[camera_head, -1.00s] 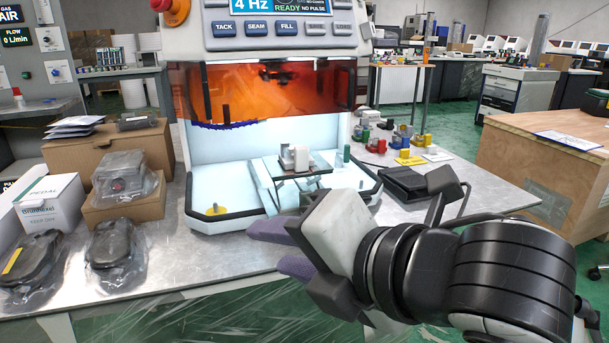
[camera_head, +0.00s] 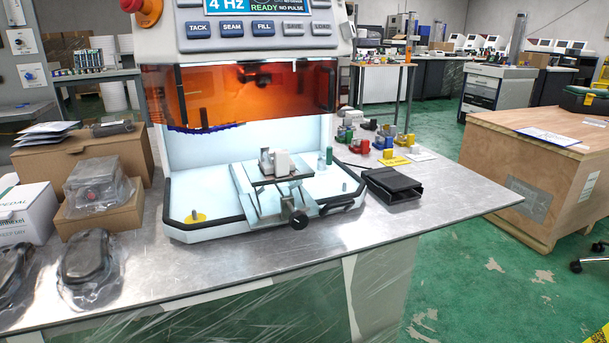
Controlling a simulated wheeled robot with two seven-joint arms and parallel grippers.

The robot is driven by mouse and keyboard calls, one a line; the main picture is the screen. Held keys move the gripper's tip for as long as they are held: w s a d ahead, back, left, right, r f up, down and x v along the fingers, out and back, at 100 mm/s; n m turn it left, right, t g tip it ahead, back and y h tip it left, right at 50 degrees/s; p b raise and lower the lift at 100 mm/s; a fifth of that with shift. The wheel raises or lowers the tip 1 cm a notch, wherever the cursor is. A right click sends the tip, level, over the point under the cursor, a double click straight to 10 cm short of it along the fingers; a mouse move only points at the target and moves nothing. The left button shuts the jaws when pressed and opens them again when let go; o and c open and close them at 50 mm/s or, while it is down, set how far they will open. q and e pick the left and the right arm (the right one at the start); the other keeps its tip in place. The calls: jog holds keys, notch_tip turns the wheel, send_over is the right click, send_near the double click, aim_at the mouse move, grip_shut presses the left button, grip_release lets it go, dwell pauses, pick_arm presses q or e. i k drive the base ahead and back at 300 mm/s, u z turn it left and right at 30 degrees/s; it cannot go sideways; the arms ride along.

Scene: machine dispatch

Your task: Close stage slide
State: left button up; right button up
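The stage slide (camera_head: 282,177) sits inside the open front of the welding machine (camera_head: 249,130). A small grey and white block rests on its dark top plate. Its light rails run forward over the machine's floor to the front rim, where a black round knob (camera_head: 299,219) sticks out over the front edge. The orange window (camera_head: 255,92) covers the upper part of the chamber. Neither of my grippers shows in the view now.
Boxes and bagged parts (camera_head: 97,184) stand on the metal table (camera_head: 372,255) left of the machine. A black open case (camera_head: 392,185) and several coloured parts (camera_head: 383,141) lie to its right. A wooden crate (camera_head: 543,165) stands farther right.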

aim_at(264, 207)
jog(key=z, duration=0.15)
jog(key=i, duration=0.6)
jog(key=z, duration=1.35)
jog(key=k, duration=0.85)
jog(key=u, duration=1.55)
